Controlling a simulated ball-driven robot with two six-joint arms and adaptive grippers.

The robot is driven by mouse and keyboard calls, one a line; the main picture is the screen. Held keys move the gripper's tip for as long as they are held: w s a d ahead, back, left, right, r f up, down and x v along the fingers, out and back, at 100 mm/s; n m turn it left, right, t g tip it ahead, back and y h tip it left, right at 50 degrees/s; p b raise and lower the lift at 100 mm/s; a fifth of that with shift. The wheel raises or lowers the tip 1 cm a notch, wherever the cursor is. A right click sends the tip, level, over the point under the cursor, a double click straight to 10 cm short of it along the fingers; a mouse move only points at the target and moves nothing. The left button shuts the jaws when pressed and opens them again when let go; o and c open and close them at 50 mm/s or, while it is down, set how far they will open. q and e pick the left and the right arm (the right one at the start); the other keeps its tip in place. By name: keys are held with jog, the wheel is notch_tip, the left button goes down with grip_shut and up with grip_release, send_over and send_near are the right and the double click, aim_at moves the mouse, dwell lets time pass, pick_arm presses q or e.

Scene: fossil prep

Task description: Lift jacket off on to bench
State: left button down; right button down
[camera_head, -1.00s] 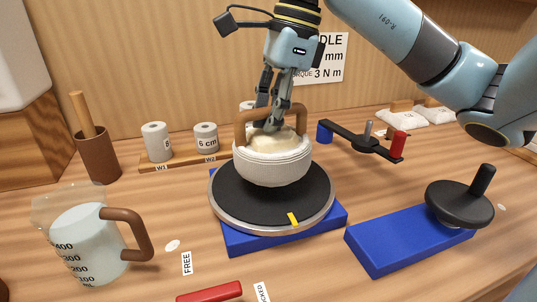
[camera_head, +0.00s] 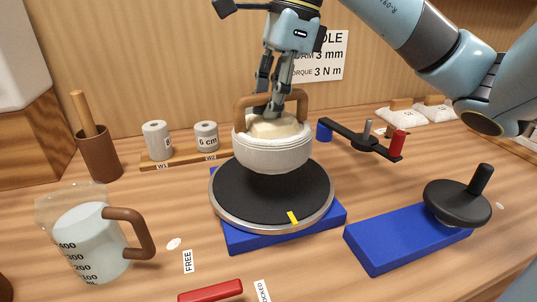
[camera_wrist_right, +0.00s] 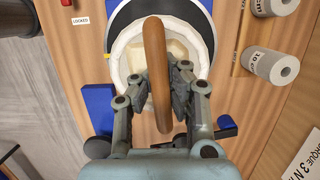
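The jacket is a white plaster bowl (camera_head: 272,156) with a cream filling and a brown arched handle (camera_head: 241,108). It hangs upright above the black turntable disc (camera_head: 262,205), with its base apart from the disc. My right gripper (camera_head: 268,106) is shut on the top of the handle. In the right wrist view, the fingers (camera_wrist_right: 157,76) sit either side of the brown handle (camera_wrist_right: 155,45), over the white bowl (camera_wrist_right: 121,62). My left gripper is not in view.
A jug (camera_head: 88,245) stands front left, with a red lever (camera_head: 210,291) at the front edge. Rolls (camera_head: 157,141) stand on a wooden rack behind. A blue block (camera_head: 405,240) with a black knob (camera_head: 458,204) lies right. A black bar (camera_head: 360,141) is behind right. Bare bench lies between them.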

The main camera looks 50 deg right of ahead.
jog(key=shift+w+a+p+v, duration=0.15)
jog(key=shift+p+v, duration=0.3)
jog(key=shift+v, duration=0.4)
jog(key=shift+w+a+p+v, duration=0.1)
jog(key=shift+a+p+v, duration=0.1)
jog(key=shift+p+v, duration=0.5)
jog(key=shift+w+a+p+v, duration=0.15)
jog(key=shift+p+v, duration=0.1)
jog(key=shift+v, duration=0.7)
jog(key=shift+s+r, duration=0.1)
